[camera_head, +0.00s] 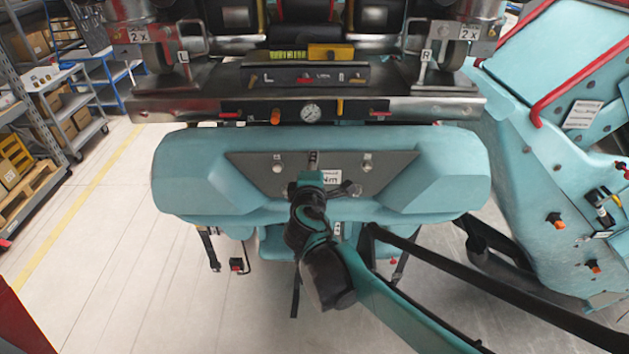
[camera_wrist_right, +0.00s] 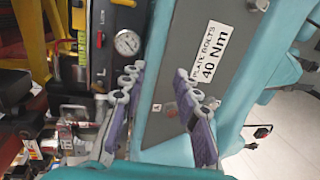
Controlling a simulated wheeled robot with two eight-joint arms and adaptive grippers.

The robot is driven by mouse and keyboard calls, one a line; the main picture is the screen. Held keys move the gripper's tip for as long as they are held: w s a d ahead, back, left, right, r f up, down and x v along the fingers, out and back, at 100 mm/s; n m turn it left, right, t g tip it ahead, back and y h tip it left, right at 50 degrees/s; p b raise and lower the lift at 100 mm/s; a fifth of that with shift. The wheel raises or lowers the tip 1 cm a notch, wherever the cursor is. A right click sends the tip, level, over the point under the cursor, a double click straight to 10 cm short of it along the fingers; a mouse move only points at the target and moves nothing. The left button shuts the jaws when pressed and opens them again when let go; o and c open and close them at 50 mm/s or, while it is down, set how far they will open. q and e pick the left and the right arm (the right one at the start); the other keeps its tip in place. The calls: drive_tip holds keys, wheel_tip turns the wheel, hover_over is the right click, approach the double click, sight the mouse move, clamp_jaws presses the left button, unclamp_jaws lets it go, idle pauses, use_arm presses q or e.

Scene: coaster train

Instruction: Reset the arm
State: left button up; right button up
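My right arm comes in from the lower right of the head view. Its right gripper (camera_head: 317,168) is in front of the dark grey plate (camera_head: 255,172) on the teal seat-front panel (camera_head: 190,175). In the right wrist view the right gripper (camera_wrist_right: 155,76) has its two purple-backed fingers spread apart with nothing between them. The grey plate (camera_wrist_right: 160,40) shows behind them, with a white label reading "PLATE BOLTS 40 Nm" (camera_wrist_right: 208,52). I cannot tell whether the fingers touch the plate. My left gripper is not in view.
A metal ledge with a pressure gauge (camera_head: 310,112) and a yellow level (camera_head: 331,52) stands above the panel. A teal car part with red bars (camera_head: 540,160) is at the right. Shelving (camera_head: 30,110) stands at the left.

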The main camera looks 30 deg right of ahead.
drive_tip(key=shift+s+a+f+m+g, duration=0.1)
drive_tip(key=shift+s+f+m+g, duration=0.2)
drive_tip(key=shift+f, duration=0.3)
drive_tip(key=s+a+f+m+g+y+b, duration=0.1)
drive_tip(key=s+a+f+m+y+b, duration=0.2)
drive_tip(key=f, duration=0.7)
drive_tip(key=s+a+f+m+g+y+b, duration=0.2)
drive_tip(key=s+a+f+m+y+b, duration=0.1)
drive_tip(key=s+a+f+b, duration=0.5)
drive_tip(key=s+a+f+m+g+y+b, duration=0.2)
drive_tip(key=s+a+f+m+y+b, duration=0.1)
drive_tip(key=f, duration=1)
drive_tip(key=s+a+m+b, duration=0.1)
drive_tip(key=s+a+b, duration=0.1)
drive_tip(key=a+b, duration=0.1)
drive_tip(key=shift+s+f+m+b, duration=0.2)
drive_tip(key=shift+f+m+b, duration=0.1)
drive_tip(key=shift+f+b, duration=0.1)
